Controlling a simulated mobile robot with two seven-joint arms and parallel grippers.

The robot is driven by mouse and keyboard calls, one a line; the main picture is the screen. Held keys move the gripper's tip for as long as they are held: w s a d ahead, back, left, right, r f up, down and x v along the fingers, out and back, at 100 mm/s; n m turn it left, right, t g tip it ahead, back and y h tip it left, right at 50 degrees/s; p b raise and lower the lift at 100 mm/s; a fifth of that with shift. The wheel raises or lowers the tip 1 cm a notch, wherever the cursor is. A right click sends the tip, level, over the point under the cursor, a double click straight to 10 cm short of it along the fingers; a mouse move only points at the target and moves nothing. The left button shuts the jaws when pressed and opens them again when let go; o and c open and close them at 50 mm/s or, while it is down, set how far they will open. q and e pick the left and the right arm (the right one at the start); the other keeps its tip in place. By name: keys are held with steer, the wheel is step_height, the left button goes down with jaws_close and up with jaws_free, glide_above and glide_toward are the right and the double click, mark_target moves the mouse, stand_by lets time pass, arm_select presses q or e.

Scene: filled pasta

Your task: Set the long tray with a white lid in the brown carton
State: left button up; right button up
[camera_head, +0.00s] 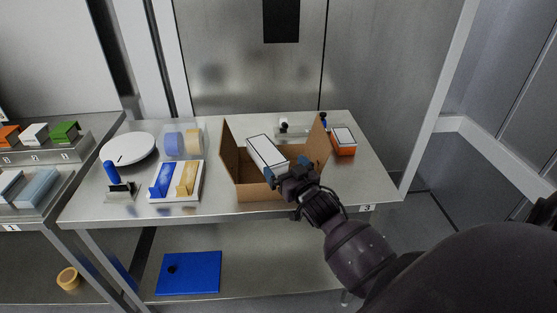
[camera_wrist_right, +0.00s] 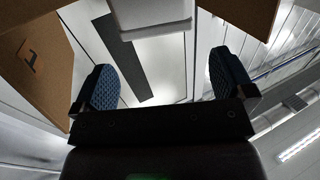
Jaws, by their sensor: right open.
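The long tray with a white lid (camera_head: 265,152) is inside the opening of the brown carton (camera_head: 255,191), towards its left side. It lies at a slant in the head view; whether it rests flat on the carton floor is hidden. Its pale end shows at the top of the right wrist view (camera_wrist_right: 155,18). My right gripper (camera_head: 291,167) is over the carton, close to the tray's near end. Its blue pads (camera_wrist_right: 165,82) are apart with nothing between them, and the tray is beyond them. My left gripper is not in view.
The carton's flaps stand up at both sides. An orange box with a white lid (camera_head: 344,137) stands right of the carton. A white holder with blue and yellow pieces (camera_head: 178,194), a white disc (camera_head: 127,148) and a clear container (camera_head: 184,140) stand left.

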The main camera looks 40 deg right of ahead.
steer(key=s+a+f+n+g+y, duration=0.1)
steer(key=s+a+f+g, duration=0.1)
steer(key=s+f, duration=0.4)
steer(key=s+a+f+n+g, duration=0.1)
steer(key=s+a+f+g, duration=0.1)
steer(key=s+a+f, duration=0.3)
steer(key=s+a+f+g+y, duration=0.1)
steer(key=s+a+f+g, duration=0.1)
steer(key=s+a+f, duration=0.2)
steer(key=s+f, duration=0.3)
steer(key=s, duration=0.4)
steer(key=shift+a+n+y, duration=0.25)
steer(key=shift+n+y, duration=0.05)
steer(key=shift+n, duration=0.1)
steer(key=shift+w, duration=0.1)
